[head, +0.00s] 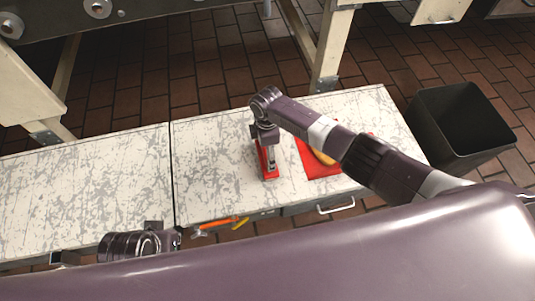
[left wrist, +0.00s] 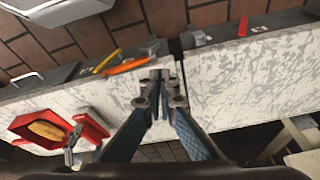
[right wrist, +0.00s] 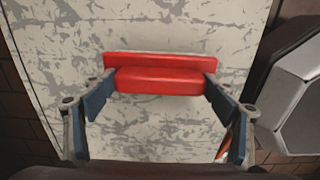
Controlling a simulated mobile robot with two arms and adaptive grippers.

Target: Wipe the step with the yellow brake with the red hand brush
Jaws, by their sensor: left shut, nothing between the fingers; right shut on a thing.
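The red hand brush (head: 269,172) is held by my right gripper (head: 266,150) over the right-hand step (head: 215,150), which has a scratched white top. In the right wrist view, the fingers (right wrist: 160,82) close on both ends of the red brush's grip (right wrist: 160,79). I cannot tell whether the bristles touch the surface. A yellow lever (head: 241,222) and an orange lever (head: 215,224) show at this step's front edge; they also show in the left wrist view. My left gripper (left wrist: 160,78) is shut and empty near the seam between the steps.
A red dustpan-like tray (head: 318,160) with a yellowish item stands on the right-hand step, partly behind my right arm. A dark bin (head: 460,125) stands on the tiled floor at right. The left-hand step (head: 90,185) is mostly bare. Machine legs (head: 330,50) stand behind.

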